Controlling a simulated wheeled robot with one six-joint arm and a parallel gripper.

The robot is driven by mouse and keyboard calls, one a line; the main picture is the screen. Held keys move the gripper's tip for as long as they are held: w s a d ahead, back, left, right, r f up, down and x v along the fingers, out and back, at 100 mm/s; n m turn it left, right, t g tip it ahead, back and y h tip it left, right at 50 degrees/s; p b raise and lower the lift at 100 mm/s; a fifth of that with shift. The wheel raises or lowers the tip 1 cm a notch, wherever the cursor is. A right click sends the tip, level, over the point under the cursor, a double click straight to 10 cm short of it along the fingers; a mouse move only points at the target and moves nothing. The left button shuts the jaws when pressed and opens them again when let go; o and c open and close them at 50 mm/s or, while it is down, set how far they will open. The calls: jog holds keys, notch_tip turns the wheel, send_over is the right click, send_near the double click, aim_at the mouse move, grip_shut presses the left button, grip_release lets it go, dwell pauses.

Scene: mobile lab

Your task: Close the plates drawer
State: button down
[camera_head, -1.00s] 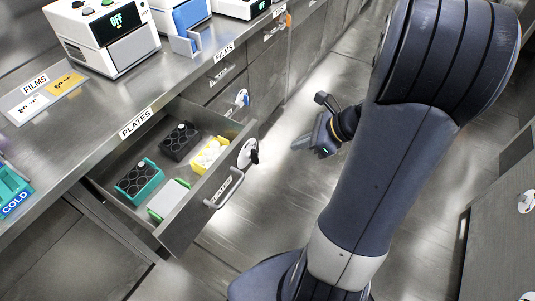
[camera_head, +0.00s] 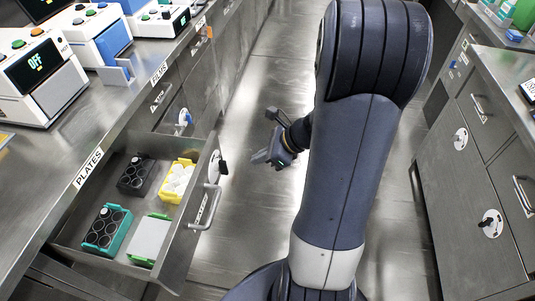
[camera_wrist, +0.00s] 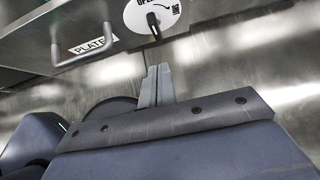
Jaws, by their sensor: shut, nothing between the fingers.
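The plates drawer (camera_head: 180,232) stands pulled out from the left bench, below the PLATES label (camera_head: 88,168). It holds a black rack (camera_head: 136,174), a yellow rack (camera_head: 176,181), a teal rack (camera_head: 107,231) and a white plate with green ends (camera_head: 150,239). Its bar handle (camera_head: 205,207) is on the front face; the handle also shows in the wrist view (camera_wrist: 84,50), beside a round white disc (camera_wrist: 152,14) with a black knob. My gripper (camera_head: 262,157) is shut and empty, out over the aisle to the right of the drawer front and apart from it. The wrist view shows its fingers (camera_wrist: 156,84) together.
Devices stand on the left bench, including one reading OFF (camera_head: 40,75). Other drawers under that bench are shut. A right-hand cabinet (camera_head: 465,180) with drawers and handles lines the other side. The aisle floor (camera_head: 255,215) between is clear.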

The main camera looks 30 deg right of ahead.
jog(key=w+a+f+b, duration=0.1)
jog(key=w+a+f, duration=0.1)
jog(key=w+a, duration=0.2)
jog(key=shift+w+a+f, duration=0.15)
jog(key=shift+a+f, duration=0.25)
jog(key=shift+a, duration=0.3)
